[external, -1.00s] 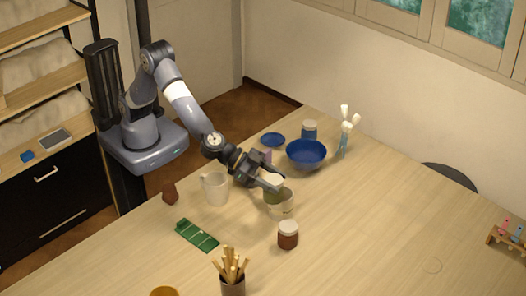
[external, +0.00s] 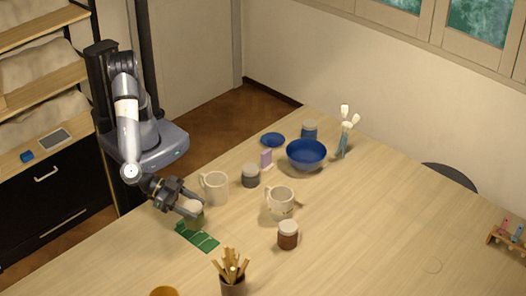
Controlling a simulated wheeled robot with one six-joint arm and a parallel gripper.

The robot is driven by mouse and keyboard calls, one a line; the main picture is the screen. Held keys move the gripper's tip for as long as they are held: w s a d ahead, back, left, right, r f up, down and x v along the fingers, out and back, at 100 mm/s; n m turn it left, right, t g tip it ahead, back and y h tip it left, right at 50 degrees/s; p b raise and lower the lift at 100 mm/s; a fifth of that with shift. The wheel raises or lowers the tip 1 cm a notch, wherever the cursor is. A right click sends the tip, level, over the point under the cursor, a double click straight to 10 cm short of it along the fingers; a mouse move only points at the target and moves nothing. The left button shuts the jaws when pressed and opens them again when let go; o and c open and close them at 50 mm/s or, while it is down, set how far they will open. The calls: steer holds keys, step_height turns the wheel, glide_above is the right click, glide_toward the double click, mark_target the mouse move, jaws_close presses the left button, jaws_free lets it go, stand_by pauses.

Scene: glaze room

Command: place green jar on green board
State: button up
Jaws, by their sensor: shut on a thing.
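The green jar (external: 196,217), with a pale lid, is in my gripper (external: 190,208). My gripper is shut on it and partly hides it. The green board (external: 203,240) lies flat on the table just below the jar in the picture. The jar overlaps the board's far left end. I cannot tell whether the jar touches the board or hangs a little above it.
A white mug (external: 216,189) stands close to the right of my gripper. A second mug (external: 281,203), a grey jar (external: 251,178) and a brown jar (external: 288,237) stand farther right. A cup of sticks (external: 233,284) stands at the front.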

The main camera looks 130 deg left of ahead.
steer(key=shift+f, duration=2.55)
steer(key=shift+f, duration=0.1)
steer(key=o, duration=1.1)
steer(key=shift+f, duration=0.1)
steer(key=shift+o, duration=0.2)
steer(key=shift+r, duration=0.25)
steer(key=b+v, duration=0.1)
steer(key=v, duration=1.1)
steer(key=shift+f, duration=0.15)
